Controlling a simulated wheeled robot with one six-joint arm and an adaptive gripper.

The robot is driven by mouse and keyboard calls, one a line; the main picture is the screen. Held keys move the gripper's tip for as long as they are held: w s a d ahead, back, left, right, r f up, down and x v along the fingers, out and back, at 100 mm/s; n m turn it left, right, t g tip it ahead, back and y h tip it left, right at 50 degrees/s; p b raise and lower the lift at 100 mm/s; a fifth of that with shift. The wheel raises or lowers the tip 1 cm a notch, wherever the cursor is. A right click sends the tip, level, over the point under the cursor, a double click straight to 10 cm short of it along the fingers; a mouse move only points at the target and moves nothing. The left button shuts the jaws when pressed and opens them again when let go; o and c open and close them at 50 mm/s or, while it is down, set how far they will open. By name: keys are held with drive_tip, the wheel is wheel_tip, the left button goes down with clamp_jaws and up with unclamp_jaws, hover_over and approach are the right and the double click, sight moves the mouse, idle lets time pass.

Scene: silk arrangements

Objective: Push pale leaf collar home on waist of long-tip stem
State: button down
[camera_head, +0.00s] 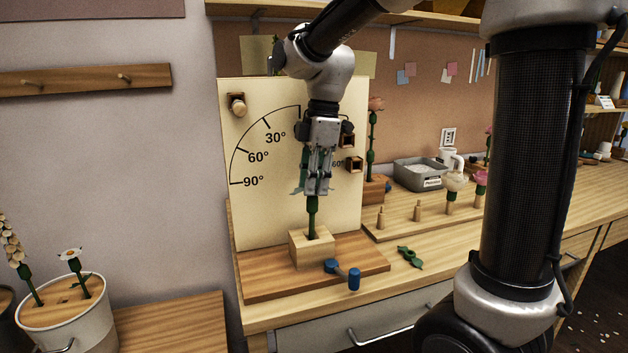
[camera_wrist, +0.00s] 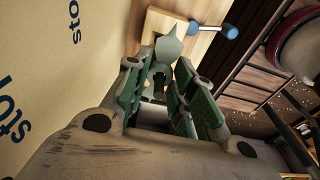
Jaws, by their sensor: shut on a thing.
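My gripper (camera_head: 318,188) points down above the wooden block (camera_head: 312,249) and is shut on the pale leaf collar (camera_head: 296,188). In the wrist view the collar's grey-green pointed leaf (camera_wrist: 168,44) sticks out past the fingertips (camera_wrist: 158,75). The green stem (camera_head: 312,222) stands upright in the block, its lower part showing below the fingers. The collar appears to be around or against the stem; the fingers hide the contact. The stem's waist and tip are hidden or unclear behind the gripper.
A blue-handled clamp (camera_head: 352,277) sits at the block's front. A darker green leaf collar (camera_head: 410,257) lies on the bench to the right. An angle board (camera_head: 262,205) stands close behind. A peg rack (camera_head: 428,222) with flowers and a grey bin (camera_head: 419,175) are at right.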

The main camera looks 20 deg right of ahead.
drive_tip(key=c, duration=1.1)
unclamp_jaws()
drive_tip(key=r+m, duration=0.2)
drive_tip(key=d+r+m, duration=0.1)
drive_tip(key=r+m, duration=0.1)
drive_tip(key=r, duration=0.1)
drive_tip(key=d+r+m, duration=0.1)
drive_tip(key=r+m, duration=0.1)
drive_tip(key=r, duration=0.1)
drive_tip(key=shift+w+d+t, duration=0.2)
drive_tip(key=shift+w+t, duration=0.1)
drive_tip(key=s+d+f+m+t, duration=0.1)
drive_tip(key=s+d+f+m, duration=0.1)
drive_tip(key=s+d+m, duration=0.2)
drive_tip(key=s+d+f+m+t+h, duration=0.1)
drive_tip(key=s+d+f+m, duration=0.2)
drive_tip(key=s, duration=0.6)
drive_tip(key=s+d+f+m+t, duration=0.2)
drive_tip(key=s+d+f+m, duration=0.1)
drive_tip(key=s+d+m, duration=0.2)
drive_tip(key=shift+s+d+h, duration=0.25)
drive_tip(key=shift+s+h, duration=0.05)
drive_tip(key=shift+s, duration=0.45)
